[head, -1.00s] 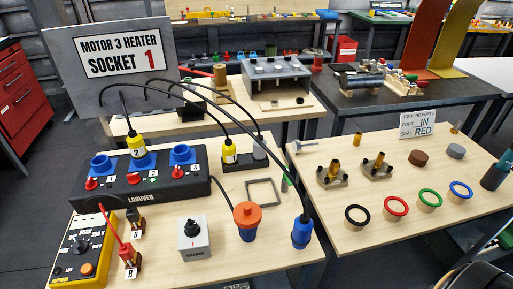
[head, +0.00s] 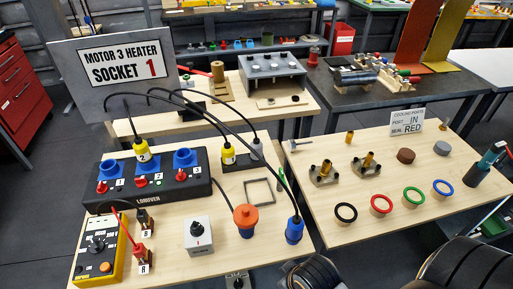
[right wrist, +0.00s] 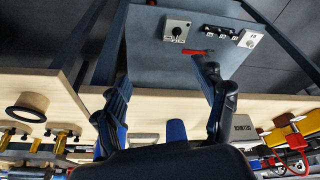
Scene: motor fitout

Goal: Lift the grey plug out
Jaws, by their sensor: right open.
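The grey plug (head: 256,149) stands upright at the right end of a black holder (head: 236,166) in the head view, with a black cable rising from its top. A yellow plug (head: 229,154) marked 1 stands beside it in the same holder. My right gripper (right wrist: 164,95) is open in the right wrist view, its two ribbed black fingers wide apart with no object gripped. It faces the front edge of the table, away from the grey plug. My left gripper is not in view.
A blue plug (head: 294,230) stands at the table's front right, its cable arching across. A black socket box (head: 135,189) carries yellow plug 2 (head: 142,151). An orange-capped blue connector (head: 246,219) and a grey switch box (head: 198,235) stand in front. A square frame (head: 260,191) lies nearby.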

